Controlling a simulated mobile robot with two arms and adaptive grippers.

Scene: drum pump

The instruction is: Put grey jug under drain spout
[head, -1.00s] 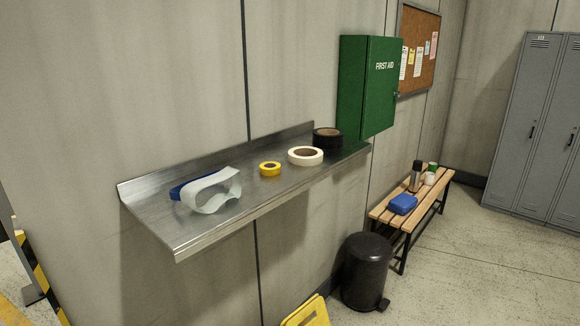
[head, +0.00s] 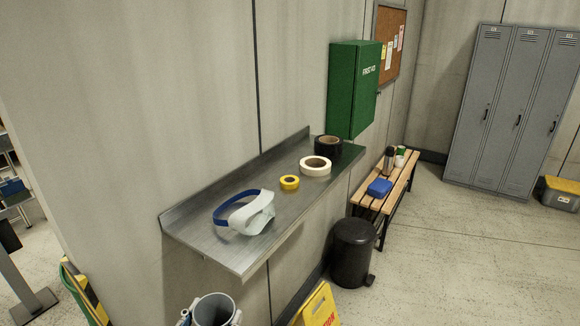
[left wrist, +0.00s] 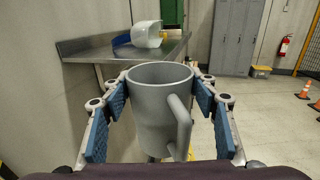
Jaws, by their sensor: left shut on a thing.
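The grey jug (left wrist: 155,115) is upright between the blue-padded fingers of my left gripper (left wrist: 158,112) in the left wrist view, with its handle toward the right. My left gripper is shut on it. In the head view the top of the jug (head: 213,310) shows at the bottom edge, left of centre, with part of my left gripper (head: 185,317) beside it. The jug's lower part is cut off there. No drain spout shows in either view. My right gripper is not in view.
A steel wall shelf (head: 200,243) holds a face shield (head: 255,215) and tape rolls (head: 315,166). Below are a black bin (head: 352,252) and a yellow caution sign (head: 318,308). A bench (head: 403,185) and lockers (head: 512,110) stand farther right. The floor at right is open.

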